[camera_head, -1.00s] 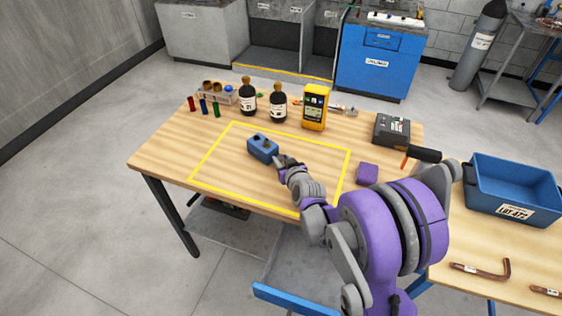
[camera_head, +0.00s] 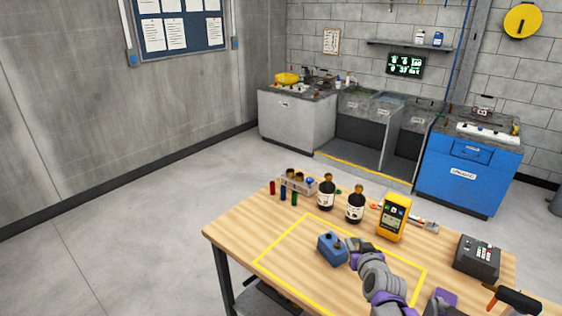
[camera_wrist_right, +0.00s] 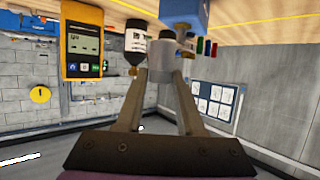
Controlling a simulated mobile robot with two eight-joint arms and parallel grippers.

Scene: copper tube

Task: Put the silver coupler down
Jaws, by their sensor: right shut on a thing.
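The silver coupler (camera_wrist_right: 165,67) is a short grey cylinder between the fingertips of my right gripper (camera_wrist_right: 162,80) in the right wrist view. The fingers are shut on its sides. In the head view my right gripper (camera_head: 354,245) is beside the right end of the blue block (camera_head: 333,249), over the wooden table. There the coupler is too small to make out. The blue block also shows at the top of the right wrist view (camera_wrist_right: 187,12), close to the coupler. I cannot tell whether the coupler touches the table. My left gripper is not in view.
A yellow outline (camera_head: 284,236) marks an area on the table (camera_head: 236,234) around the block. Behind it stand two dark bottles (camera_head: 326,194), a yellow meter (camera_head: 393,217) and a rack with vials (camera_head: 299,184). A dark device (camera_head: 477,257) is at right.

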